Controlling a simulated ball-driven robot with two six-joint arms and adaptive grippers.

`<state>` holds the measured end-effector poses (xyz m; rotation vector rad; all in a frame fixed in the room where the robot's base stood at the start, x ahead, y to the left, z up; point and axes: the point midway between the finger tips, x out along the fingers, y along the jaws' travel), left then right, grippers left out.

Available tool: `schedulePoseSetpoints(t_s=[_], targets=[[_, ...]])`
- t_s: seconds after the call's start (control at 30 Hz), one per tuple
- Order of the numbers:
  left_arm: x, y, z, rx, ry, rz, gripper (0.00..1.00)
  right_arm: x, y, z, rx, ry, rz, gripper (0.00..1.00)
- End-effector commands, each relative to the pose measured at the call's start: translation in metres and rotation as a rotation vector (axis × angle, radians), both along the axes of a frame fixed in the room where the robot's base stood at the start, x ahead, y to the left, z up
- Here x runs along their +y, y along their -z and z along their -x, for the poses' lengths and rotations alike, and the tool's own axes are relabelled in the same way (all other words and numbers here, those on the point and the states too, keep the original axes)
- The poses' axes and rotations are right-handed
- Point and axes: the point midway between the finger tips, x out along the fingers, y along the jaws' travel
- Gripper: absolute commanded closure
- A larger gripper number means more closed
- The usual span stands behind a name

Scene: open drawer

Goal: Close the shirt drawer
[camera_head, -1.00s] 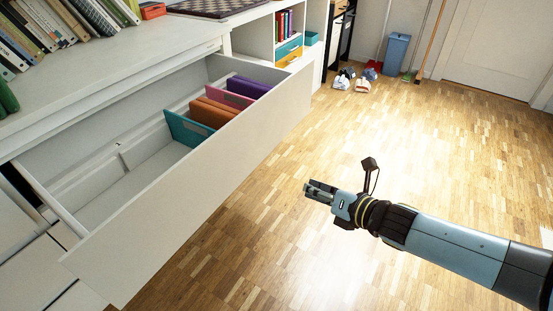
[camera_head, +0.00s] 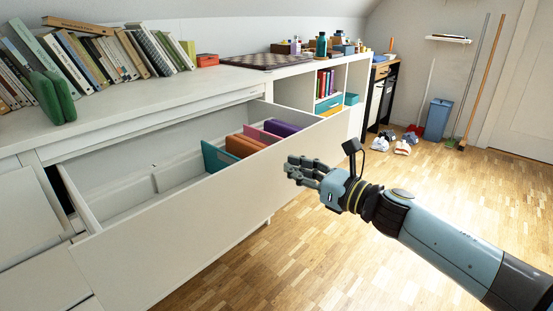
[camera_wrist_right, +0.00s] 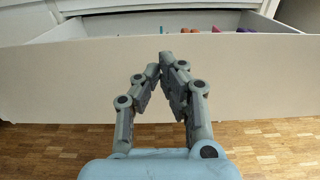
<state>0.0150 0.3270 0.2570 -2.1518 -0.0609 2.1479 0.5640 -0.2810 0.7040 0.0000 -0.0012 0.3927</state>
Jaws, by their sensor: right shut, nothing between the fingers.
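The white shirt drawer (camera_head: 180,222) is pulled out of the white cabinet. Folded items stand upright in it: a teal one (camera_head: 218,160), an orange one (camera_head: 243,146), a pink one and a purple one (camera_head: 284,128). The left part of the drawer is empty. My right gripper (camera_head: 290,168) is shut and empty, in front of the drawer's front panel near its right half. In the right wrist view the fingers (camera_wrist_right: 160,65) point at the drawer front (camera_wrist_right: 70,85); I cannot tell whether they touch it. My left gripper is not in view.
The cabinet top (camera_head: 170,95) holds a row of books (camera_head: 85,58), a green object (camera_head: 52,97) and a chessboard (camera_head: 268,61). Shoes (camera_head: 403,147), a blue bin (camera_head: 437,119) and brooms stand at the back. The wooden floor on the right is clear.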

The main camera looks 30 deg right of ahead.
Motion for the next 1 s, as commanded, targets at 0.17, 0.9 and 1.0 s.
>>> schedulePoseSetpoints(t_s=[0.17, 0.9, 1.0], targets=[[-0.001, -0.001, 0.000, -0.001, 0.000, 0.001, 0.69, 0.013, -0.001, -0.031, -0.001, 0.001, -0.002, 1.00], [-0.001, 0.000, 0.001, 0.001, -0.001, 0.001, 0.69, 0.021, 0.001, -0.051, 0.001, 0.001, 0.000, 1.00], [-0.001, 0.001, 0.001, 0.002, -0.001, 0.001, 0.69, 0.022, 0.001, -0.053, 0.001, 0.001, 0.000, 1.00]])
